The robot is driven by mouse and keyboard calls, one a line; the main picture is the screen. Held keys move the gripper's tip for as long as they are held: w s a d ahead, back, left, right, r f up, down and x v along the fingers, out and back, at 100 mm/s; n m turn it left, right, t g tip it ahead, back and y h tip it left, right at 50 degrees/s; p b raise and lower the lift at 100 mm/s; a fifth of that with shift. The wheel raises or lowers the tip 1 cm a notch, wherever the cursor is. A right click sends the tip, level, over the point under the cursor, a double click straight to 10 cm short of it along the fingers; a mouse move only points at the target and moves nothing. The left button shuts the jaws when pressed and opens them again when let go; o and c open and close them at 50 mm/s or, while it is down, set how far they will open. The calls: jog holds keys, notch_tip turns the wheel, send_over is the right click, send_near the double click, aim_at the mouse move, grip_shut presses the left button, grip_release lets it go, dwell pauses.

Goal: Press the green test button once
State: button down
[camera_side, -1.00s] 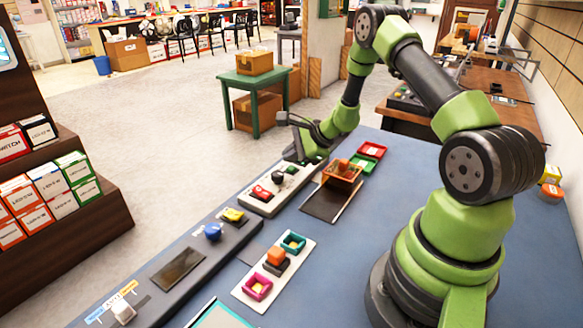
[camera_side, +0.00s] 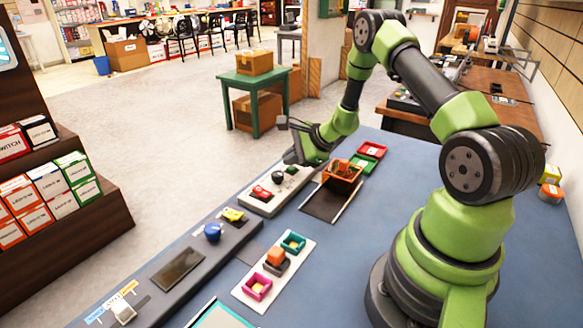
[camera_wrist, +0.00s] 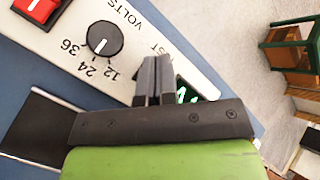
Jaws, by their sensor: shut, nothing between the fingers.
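The green button (camera_wrist: 184,92) glows on a pale control panel (camera_wrist: 140,85) in the wrist view. My gripper's fingers hide part of it. My gripper (camera_wrist: 154,62) is shut with nothing between its fingers, which point across the panel just left of the green button. I cannot tell from the frames whether a finger touches it. In the side view my gripper (camera_side: 291,160) is at the far end of the panel (camera_side: 248,206), with a small green spot just below it.
The panel also carries a black knob (camera_wrist: 101,41) with voltage marks and a red switch (camera_wrist: 38,7). Right of the panel in the side view are an orange bin (camera_side: 343,180) and a red tray (camera_side: 371,150). Other fixtures line the bench's near left.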

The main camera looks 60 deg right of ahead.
aim_at(292, 169)
jog(key=shift+f, duration=0.5)
dwell(0.4)
jog(key=shift+r, duration=0.95)
jog(key=shift+r, duration=2.5)
